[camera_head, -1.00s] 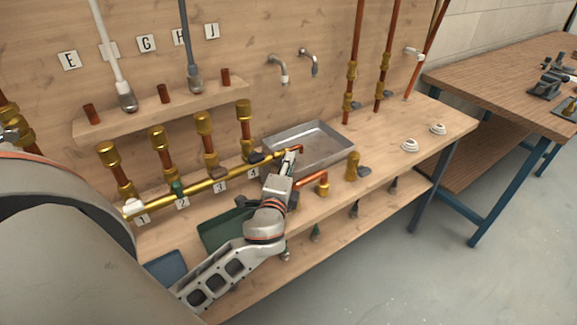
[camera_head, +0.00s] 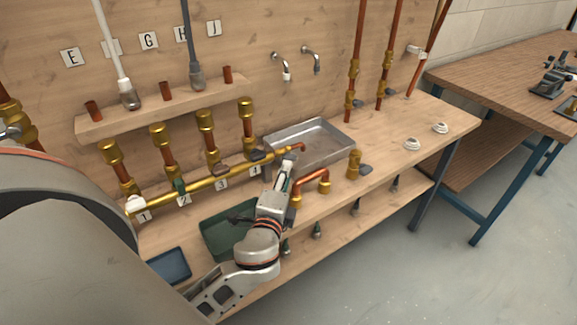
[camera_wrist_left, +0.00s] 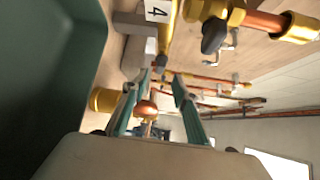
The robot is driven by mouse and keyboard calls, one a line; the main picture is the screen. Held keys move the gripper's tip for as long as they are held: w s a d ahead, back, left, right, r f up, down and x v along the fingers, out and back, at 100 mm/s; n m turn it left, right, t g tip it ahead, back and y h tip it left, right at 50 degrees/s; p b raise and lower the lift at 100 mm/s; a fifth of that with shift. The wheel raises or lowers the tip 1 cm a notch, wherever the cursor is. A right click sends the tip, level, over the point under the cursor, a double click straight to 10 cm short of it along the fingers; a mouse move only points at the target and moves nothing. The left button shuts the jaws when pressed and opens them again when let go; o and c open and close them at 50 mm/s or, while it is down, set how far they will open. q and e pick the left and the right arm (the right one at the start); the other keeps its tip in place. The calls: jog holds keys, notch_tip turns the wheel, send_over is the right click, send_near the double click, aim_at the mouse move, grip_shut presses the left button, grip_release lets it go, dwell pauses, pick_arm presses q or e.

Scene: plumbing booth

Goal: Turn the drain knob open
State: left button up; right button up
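My left gripper (camera_head: 287,168) is over the bench, just in front of the right end of the brass manifold (camera_head: 208,184). In the left wrist view its two green-sided fingers (camera_wrist_left: 162,77) are apart. Copper pipe shows in the gap; whether it lies between the fingers or beyond them I cannot tell. A dark knob (camera_head: 257,155) sits on the manifold by label 4; a dark knob also shows in the left wrist view (camera_wrist_left: 213,37), apart from the fingers. No knob is marked as the drain. My right gripper is not in view.
A copper elbow pipe (camera_head: 311,178) stands right beside the gripper. A metal sink tray (camera_head: 330,142) lies behind. A green bin (camera_head: 212,243) and a blue tray (camera_head: 168,266) are at the front left. A brass valve (camera_head: 353,165) stands to the right.

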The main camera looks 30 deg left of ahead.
pick_arm(q)
jog(key=v, duration=0.5)
jog(key=shift+s+d, duration=0.1)
jog(key=shift+s, duration=0.25)
